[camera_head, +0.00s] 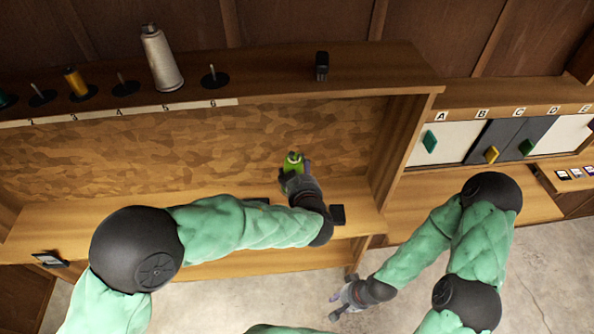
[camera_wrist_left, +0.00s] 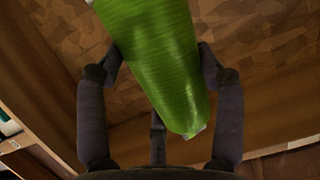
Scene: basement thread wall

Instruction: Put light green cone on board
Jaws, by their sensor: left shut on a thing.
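The light green cone (camera_head: 293,163) is a bright green thread cone held in my left gripper (camera_head: 298,180), in front of the cork-like back panel of the shelf. In the left wrist view the green cone (camera_wrist_left: 160,60) sits tilted between the fingers of my left gripper (camera_wrist_left: 158,75), which is shut on it. The board on the top ledge has pegs on black discs, with number labels (camera_head: 150,109) along its front edge. The peg near label 6 (camera_head: 213,77) is bare. My right gripper (camera_head: 345,298) is low over the floor; its finger state is unclear.
A tall white cone (camera_head: 161,60) and a yellow spool (camera_head: 75,82) stand on the top ledge. A small black object (camera_head: 321,66) stands further right on it. A cabinet with lettered panels (camera_head: 480,140) is at right. The ledge overhangs the shelf where the cone is held.

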